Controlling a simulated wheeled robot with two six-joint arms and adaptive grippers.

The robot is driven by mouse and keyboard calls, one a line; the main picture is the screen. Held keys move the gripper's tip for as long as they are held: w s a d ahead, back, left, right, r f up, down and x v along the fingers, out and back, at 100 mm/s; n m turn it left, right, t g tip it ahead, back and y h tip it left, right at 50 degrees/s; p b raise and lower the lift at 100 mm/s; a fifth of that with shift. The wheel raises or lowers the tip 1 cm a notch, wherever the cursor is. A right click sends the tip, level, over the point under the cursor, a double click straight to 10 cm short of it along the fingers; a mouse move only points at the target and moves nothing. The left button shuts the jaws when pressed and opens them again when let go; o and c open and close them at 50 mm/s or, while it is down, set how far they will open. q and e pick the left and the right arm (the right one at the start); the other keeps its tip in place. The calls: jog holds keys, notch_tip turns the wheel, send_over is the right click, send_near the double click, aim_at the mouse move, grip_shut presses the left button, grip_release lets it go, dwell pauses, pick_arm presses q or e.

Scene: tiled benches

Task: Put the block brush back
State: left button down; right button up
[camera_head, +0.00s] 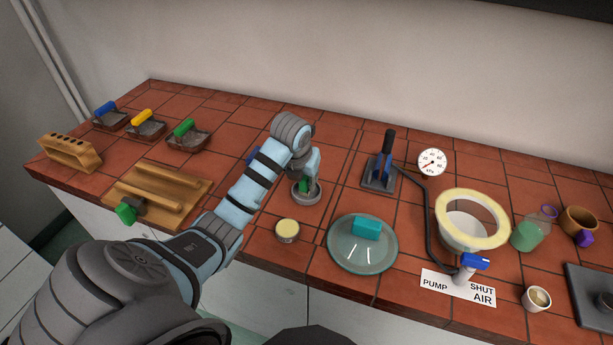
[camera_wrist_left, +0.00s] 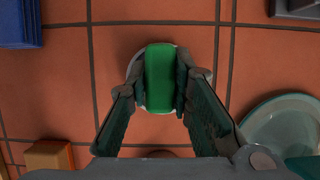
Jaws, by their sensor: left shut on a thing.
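My left gripper (camera_head: 306,183) is shut on a green block (camera_wrist_left: 160,78), which looks like the block brush's grip. The left wrist view shows a finger (camera_wrist_left: 185,80) pressed on either side of it. Only a small green part shows in the head view, and the brush's underside is hidden. A round grey dish (camera_head: 299,199) is directly below the gripper, its pale rim showing around the block in the wrist view (camera_wrist_left: 133,71). I cannot tell whether the block touches the dish. My right gripper is not in view.
A wooden rack (camera_head: 180,180) with a green-ended tool (camera_head: 127,213) is left. Several coloured-handled trays stand behind it. A yellow-topped tin (camera_head: 287,230) and a glass plate (camera_head: 345,262) with a teal block (camera_head: 367,226) are close in front. A gauge (camera_head: 432,162) and hose stand right.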

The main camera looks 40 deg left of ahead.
pick_arm(q)
jog(key=shift+w+d+r, duration=0.15)
jog(key=shift+f, duration=0.35)
jog(key=c, duration=1.4)
grip_release()
jog(key=shift+c, duration=0.2)
